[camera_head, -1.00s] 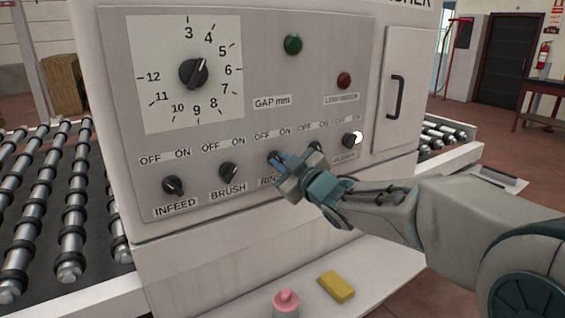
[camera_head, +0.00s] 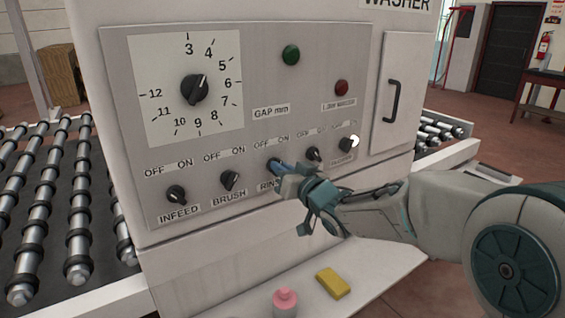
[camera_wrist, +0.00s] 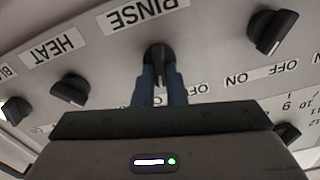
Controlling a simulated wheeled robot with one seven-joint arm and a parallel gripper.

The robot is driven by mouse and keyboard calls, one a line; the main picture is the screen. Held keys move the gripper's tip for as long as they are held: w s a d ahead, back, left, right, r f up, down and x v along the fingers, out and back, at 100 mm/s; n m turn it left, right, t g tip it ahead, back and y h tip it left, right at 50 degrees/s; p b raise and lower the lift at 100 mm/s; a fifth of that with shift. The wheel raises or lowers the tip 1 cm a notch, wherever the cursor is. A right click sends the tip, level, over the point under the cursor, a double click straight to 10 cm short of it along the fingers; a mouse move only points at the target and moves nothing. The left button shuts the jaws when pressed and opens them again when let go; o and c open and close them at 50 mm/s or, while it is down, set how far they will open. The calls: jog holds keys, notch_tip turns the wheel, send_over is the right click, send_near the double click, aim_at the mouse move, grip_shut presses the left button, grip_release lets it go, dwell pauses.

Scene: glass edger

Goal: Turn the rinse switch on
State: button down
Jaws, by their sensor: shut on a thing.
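The rinse switch (camera_wrist: 158,52) is a black rotary knob on the grey panel, under an OFF/ON strip and above its RINSE label (camera_wrist: 146,14); the wrist view shows it upside down. My gripper (camera_wrist: 160,85) has its two blue fingers shut on the knob, one on each side. In the head view my gripper (camera_head: 277,164) covers most of the rinse switch and part of its label. The knob's exact pointer direction is hard to tell behind the fingers.
The brush switch (camera_head: 230,180) and infeed switch (camera_head: 176,195) are to the left. The heat switch (camera_head: 313,154) and another knob (camera_head: 346,144) are close on the right. A pink-topped bottle (camera_head: 285,301) and yellow sponge (camera_head: 332,283) lie on the shelf below.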

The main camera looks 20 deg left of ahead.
jog(key=shift+w+f+m+p, duration=0.1)
jog(key=shift+m+p, duration=0.95)
jog(key=shift+m, duration=1.05)
jog(key=c, duration=1.5)
grip_release()
jog(key=shift+d, duration=0.1)
jog(key=b+v, duration=0.1)
jog(key=v, duration=1.2)
jog(key=shift+s+d, duration=0.2)
jog(key=shift+s, duration=0.15)
